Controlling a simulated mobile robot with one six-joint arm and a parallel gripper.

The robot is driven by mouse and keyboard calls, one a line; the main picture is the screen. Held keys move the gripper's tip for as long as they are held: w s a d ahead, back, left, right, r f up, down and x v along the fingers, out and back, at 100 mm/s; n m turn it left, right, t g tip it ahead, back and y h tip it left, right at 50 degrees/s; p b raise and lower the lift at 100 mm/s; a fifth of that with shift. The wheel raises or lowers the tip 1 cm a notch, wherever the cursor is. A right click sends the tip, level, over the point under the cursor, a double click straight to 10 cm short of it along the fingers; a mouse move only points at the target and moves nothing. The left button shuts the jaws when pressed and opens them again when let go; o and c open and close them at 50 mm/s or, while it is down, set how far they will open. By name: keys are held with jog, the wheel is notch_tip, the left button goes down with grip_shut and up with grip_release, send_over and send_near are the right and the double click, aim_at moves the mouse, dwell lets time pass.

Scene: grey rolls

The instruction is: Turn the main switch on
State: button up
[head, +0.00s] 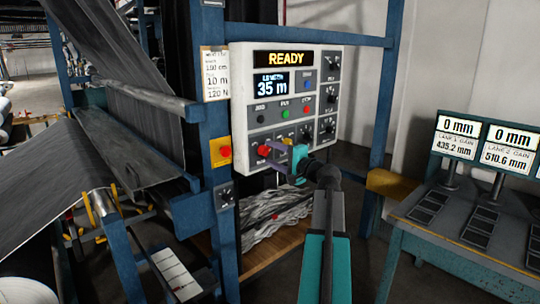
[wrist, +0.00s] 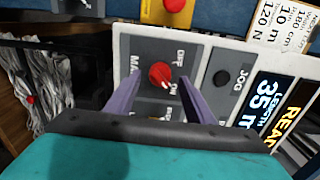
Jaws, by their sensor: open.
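The main switch is a red rotary knob (wrist: 160,75) on a grey plate at the panel's lower left corner, with OFF and ON printed beside it. Its pale pointer mark seems to lean toward ON, but it is too small to be sure. In the head view the red knob (head: 264,150) shows just left of my gripper (head: 279,156). In the wrist view my gripper (wrist: 155,92) is open, its two purple fingers reaching toward the panel on either side of the knob. I cannot tell whether either finger touches it.
The white control panel (head: 243,107) shows READY and 35 m. A black JOG button (wrist: 222,77) is beside the switch plate. A red button on a yellow box (head: 225,151) is on the blue post to the left. A bench with displays (head: 490,239) stands at right.

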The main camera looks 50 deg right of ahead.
jog(key=s+a+b, duration=0.1)
jog(key=s+b, duration=0.1)
jog(key=s, duration=1)
jog(key=shift+s, duration=0.1)
